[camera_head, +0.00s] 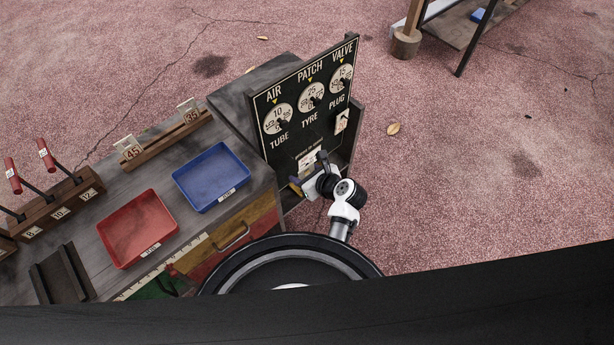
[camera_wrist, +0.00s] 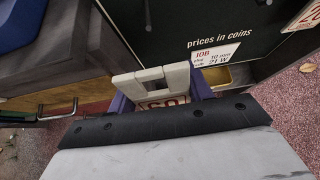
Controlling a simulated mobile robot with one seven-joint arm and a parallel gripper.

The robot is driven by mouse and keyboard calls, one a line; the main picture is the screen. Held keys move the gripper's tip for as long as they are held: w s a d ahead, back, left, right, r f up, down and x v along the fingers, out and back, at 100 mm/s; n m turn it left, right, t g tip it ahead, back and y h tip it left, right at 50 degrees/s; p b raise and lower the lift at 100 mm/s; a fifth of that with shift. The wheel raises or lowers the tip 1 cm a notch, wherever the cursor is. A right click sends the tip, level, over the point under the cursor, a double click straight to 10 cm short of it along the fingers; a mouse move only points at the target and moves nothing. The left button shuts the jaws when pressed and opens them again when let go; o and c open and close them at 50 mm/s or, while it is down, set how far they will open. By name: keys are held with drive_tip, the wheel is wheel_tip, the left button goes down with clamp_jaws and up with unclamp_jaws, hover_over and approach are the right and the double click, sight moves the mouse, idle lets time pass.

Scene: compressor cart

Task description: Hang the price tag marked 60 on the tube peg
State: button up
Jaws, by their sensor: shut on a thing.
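My gripper (camera_head: 299,186) is low in front of the black price board (camera_head: 290,150). In the wrist view it is shut on a pale price tag (camera_wrist: 152,77) with an open loop at its top. Part of a red number shows on the tag, seemingly 60, partly hidden by the gripper body. The tag is apart from the board. The word TUBE (camera_head: 279,140) is at the board's lower left, under the AIR dial. A thin dark peg-like piece (camera_wrist: 148,14) shows on the board in the wrist view; I cannot tell for sure that it is the tube peg.
A tag (camera_head: 341,122) hangs under PLUG. A job card (camera_wrist: 215,50) is low on the board. Tags 45 (camera_head: 130,150) and 35 (camera_head: 189,110) stand on a wooden rack. Red (camera_head: 137,228) and blue (camera_head: 211,177) trays are on the bench left of the board.

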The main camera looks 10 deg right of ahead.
drive_tip(key=w+a+b, duration=0.3)
drive_tip(key=w+a, duration=0.1)
drive_tip(key=w, duration=0.2)
drive_tip(key=shift+w+a+f+b, duration=0.25)
drive_tip(key=shift+a+f+b, duration=0.05)
drive_tip(key=shift+a+f, duration=0.1)
idle(0.5)
drive_tip(key=shift+w+a+f, duration=0.1)
drive_tip(key=shift+w+a, duration=0.05)
drive_tip(key=shift+a, duration=0.1)
idle(0.5)
drive_tip(key=o, duration=1)
drive_tip(key=shift+f, duration=0.1)
drive_tip(key=shift+o, duration=0.2)
drive_tip(key=d+v, duration=0.1)
drive_tip(key=v, duration=1.3)
drive_tip(key=shift+d+b, duration=0.2)
drive_tip(key=shift+b, duration=0.15)
drive_tip(key=shift+f, duration=0.1)
